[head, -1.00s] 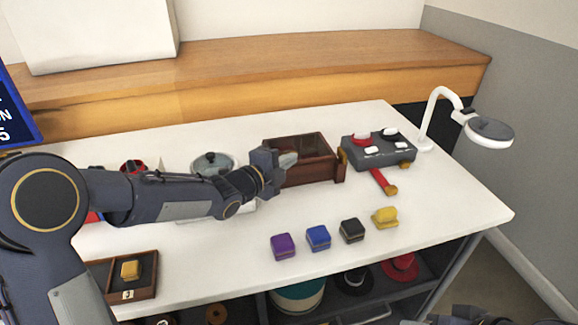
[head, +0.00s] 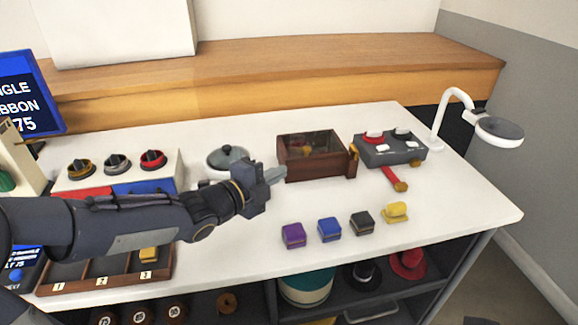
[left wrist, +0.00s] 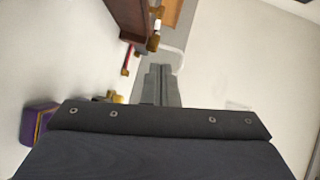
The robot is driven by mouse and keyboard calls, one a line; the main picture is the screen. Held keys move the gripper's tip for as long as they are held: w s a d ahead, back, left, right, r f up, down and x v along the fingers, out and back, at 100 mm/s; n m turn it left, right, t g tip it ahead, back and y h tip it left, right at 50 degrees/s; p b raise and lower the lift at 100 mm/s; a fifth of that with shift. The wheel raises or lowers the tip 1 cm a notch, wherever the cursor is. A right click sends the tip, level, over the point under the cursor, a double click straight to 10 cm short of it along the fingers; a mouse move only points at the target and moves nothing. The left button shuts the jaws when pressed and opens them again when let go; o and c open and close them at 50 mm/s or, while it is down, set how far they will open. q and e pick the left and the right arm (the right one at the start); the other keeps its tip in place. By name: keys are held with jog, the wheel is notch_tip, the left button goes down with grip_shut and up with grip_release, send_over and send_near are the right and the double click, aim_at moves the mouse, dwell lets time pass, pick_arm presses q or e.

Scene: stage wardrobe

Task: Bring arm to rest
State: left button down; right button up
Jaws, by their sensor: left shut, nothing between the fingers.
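My left gripper (head: 275,174) is shut and empty. It hangs above the white table, in front of the left end of a brown wooden box (head: 312,158) with a see-through top and a brass-coloured part at its right side. In the left wrist view the closed fingers (left wrist: 160,85) show in the middle with nothing between them. A purple block (left wrist: 38,122) shows at the left of that view, and the wooden box (left wrist: 132,18) at its top. My right gripper is not in view.
Purple (head: 293,235), blue, black and yellow blocks stand in a row at the front. A grey switch box (head: 392,150) with a red handle and a white lamp (head: 498,130) are at the right. A numbered wooden tray (head: 108,280) and a knob panel (head: 118,170) are at the left.

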pick_arm(q)
jog(key=s+a+n+y, duration=0.45)
jog(key=a+n, duration=0.25)
jog(key=a, duration=0.2)
jog(key=s+a+f+n+g+y, duration=0.1)
jog(key=s+a+n, duration=0.1)
jog(key=s+n, duration=0.2)
jog(key=s+a+f+n+g+y, duration=0.1)
jog(key=s+a+f+n+g, duration=0.1)
jog(key=s+n, duration=0.2)
jog(key=s+a+f+n+g+y, duration=0.1)
jog(key=s+a+f+n, duration=0.1)
jog(key=s+n, duration=0.3)
jog(key=shift+s+a+f, duration=0.15)
jog(key=shift+s+a, duration=0.05)
jog(key=shift+s, duration=0.85)
jog(key=s+d+n+g+h+p, duration=0.25)
jog(key=s+n, duration=0.25)
jog(key=s, duration=0.5)
notch_tip(320, 180, up, 17)
jog(key=y+p, duration=0.1)
jog(key=p, duration=1.6)
jog(key=shift+w+d+r+g, duration=0.15)
jog(key=shift+d+r+g, duration=0.1)
jog(key=shift+g, duration=0.2)
jog(key=shift+f, duration=0.1)
